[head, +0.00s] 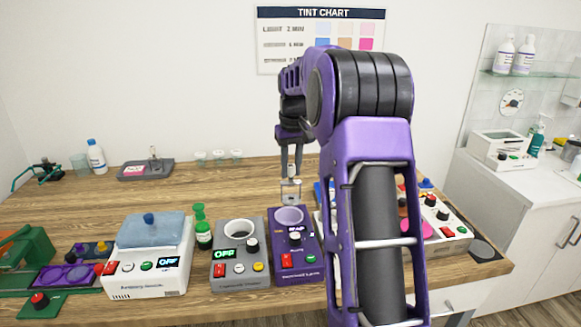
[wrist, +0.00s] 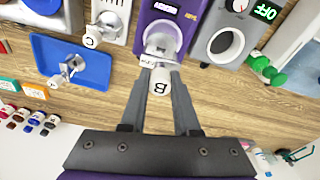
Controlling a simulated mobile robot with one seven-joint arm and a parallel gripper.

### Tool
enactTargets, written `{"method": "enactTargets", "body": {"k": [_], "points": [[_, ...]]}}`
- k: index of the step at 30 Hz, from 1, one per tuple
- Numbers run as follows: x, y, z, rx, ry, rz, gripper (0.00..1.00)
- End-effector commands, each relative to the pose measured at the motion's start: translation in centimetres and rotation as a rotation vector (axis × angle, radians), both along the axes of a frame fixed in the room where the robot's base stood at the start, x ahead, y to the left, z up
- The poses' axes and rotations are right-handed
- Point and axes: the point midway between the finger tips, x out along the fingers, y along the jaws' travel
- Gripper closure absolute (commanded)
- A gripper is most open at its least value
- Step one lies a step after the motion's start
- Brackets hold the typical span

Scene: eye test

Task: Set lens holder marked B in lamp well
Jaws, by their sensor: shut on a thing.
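My gripper (wrist: 157,72) is shut on the lens holder marked B (wrist: 160,84), gripping its white knob. In the head view the holder (head: 290,191) hangs below the fingers (head: 291,172), with a clear squarish plate at its lower end. It is just behind and above the round well (head: 289,215) of the purple instrument (head: 297,262). In the wrist view its lower end overlaps the purple instrument (wrist: 148,20) and hides much of the well. I cannot tell whether it touches the instrument. I cannot tell for certain that this well is the lamp well.
Another holder, marked C (wrist: 91,37), stands left of the purple instrument in the wrist view. A blue tray (wrist: 40,50) bears a further holder (wrist: 70,68). A grey instrument (head: 239,268) with a white-rimmed well and green bottles (head: 203,235) are close by. Bare wood (head: 230,185) lies behind.

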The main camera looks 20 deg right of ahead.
Motion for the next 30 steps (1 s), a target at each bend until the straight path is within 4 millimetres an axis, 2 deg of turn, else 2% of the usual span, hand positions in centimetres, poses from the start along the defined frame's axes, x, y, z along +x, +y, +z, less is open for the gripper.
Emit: {"method": "enactTargets", "body": {"k": [8, 30], "points": [[0.0, 0.0, -0.6, 0.0, 0.0, 0.0, 1.0], [0.0, 0.0, -7.7, -0.001, 0.0, 0.001, 1.0]]}}
